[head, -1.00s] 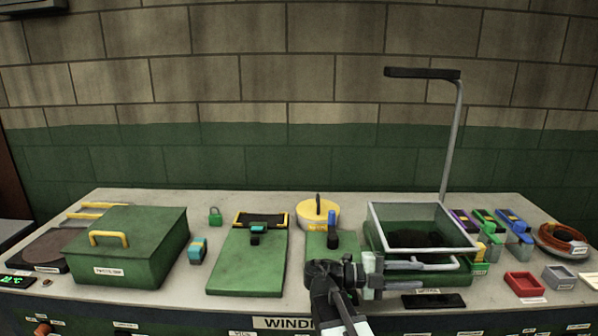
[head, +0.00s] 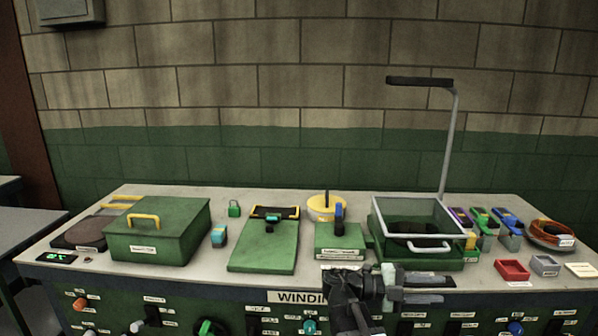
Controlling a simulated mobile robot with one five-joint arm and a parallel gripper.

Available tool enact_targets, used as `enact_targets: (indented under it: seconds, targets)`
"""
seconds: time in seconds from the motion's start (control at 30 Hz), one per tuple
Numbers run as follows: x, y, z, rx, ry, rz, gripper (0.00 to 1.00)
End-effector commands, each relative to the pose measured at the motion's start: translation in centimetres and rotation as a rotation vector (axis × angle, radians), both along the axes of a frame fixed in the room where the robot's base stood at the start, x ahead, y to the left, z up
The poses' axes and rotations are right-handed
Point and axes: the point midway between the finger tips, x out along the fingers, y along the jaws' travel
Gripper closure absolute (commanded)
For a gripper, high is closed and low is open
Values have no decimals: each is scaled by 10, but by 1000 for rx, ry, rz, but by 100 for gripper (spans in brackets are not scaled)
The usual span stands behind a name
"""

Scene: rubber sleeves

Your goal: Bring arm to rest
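My gripper (head: 398,284) is low in the head view, right of centre, at the end of my dark and grey arm. It points to the right and overlaps the front edge of the bench (head: 190,272), just below the clear-walled green box (head: 415,262). Its fingertips are small and dark here, so I cannot tell whether they are open or shut. I see no object clearly held in it. A dark flat plate lies behind it and is partly covered.
A green lidded box (head: 160,232), a green clipboard-like board (head: 264,250) and a green block (head: 338,240) stand on the bench. A tall lamp post (head: 449,140) rises behind the clear-walled box. Red (head: 512,270) and grey (head: 545,266) trays sit at right. Knobs line the bench front.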

Motion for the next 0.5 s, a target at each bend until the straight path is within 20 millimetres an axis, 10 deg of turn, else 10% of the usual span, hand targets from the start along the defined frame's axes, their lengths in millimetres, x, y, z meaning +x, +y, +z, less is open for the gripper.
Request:
enact_targets:
  seconds: [0.5]
  targets:
    - [-28,-20,-121,588,488,98,66]
